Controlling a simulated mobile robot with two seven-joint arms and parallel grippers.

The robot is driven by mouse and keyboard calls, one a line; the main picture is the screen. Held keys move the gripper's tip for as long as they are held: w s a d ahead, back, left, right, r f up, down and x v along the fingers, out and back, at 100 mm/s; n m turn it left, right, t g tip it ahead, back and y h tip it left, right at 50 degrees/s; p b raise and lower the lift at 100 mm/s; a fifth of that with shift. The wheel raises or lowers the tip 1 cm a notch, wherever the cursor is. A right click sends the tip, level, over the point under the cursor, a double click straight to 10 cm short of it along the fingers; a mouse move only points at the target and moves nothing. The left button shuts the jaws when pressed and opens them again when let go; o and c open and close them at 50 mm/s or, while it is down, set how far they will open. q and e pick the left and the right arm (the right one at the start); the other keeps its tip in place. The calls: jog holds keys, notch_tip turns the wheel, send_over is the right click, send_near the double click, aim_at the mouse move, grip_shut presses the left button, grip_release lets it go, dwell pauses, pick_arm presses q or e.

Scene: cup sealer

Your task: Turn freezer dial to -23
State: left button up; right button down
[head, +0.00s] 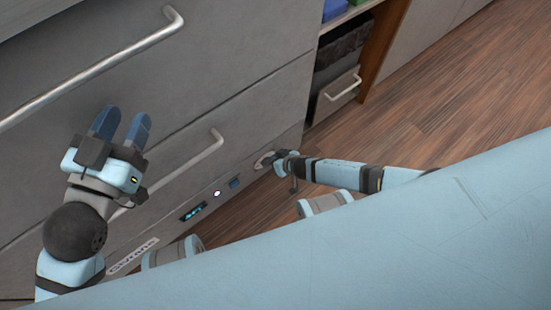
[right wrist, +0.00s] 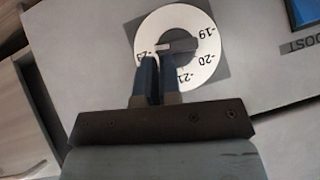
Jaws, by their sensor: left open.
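The freezer dial (right wrist: 208,45) is a white disc on a grey square in the right wrist view. Its grey knob bar (right wrist: 180,46) lies nearly level, with a white end to the left, just above a label partly hidden by a finger, perhaps -23. The -19, -20 and -21 labels show on the right and below. My right gripper (right wrist: 158,62) has its fingers close together over the dial's lower left, just below the bar's white end. Contact is unclear. It also shows small at the dial in the head view (head: 277,158). My left gripper (head: 120,126) is open and empty before the drawers.
The freezer's drawer front (head: 240,85) has long metal handles, one (head: 205,150) near my left gripper. Wooden floor (head: 450,90) is open to the right.

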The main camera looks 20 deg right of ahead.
pick_arm(q)
jog(key=shift+f, duration=0.15)
pick_arm(e)
jog(key=shift+s+f, duration=0.15)
jog(key=shift+f, duration=0.2)
pick_arm(q)
jog(key=r+n+p, duration=0.1)
jog(key=p, duration=0.2)
jog(key=s+r+n+p, duration=0.1)
jog(key=r+p, duration=0.1)
jog(key=p, duration=0.1)
jog(key=s+d+r+n+p, duration=0.1)
jog(key=r+n+p, duration=0.1)
jog(key=p, duration=0.1)
jog(key=shift+d+r+t+y, duration=0.1)
jog(key=shift+r+t+y, duration=0.05)
jog(key=shift+t+y, duration=0.15)
pick_arm(e)
jog(key=v, duration=1.4)
jog(key=shift+a+r, duration=0.15)
jog(key=shift+r, duration=0.4)
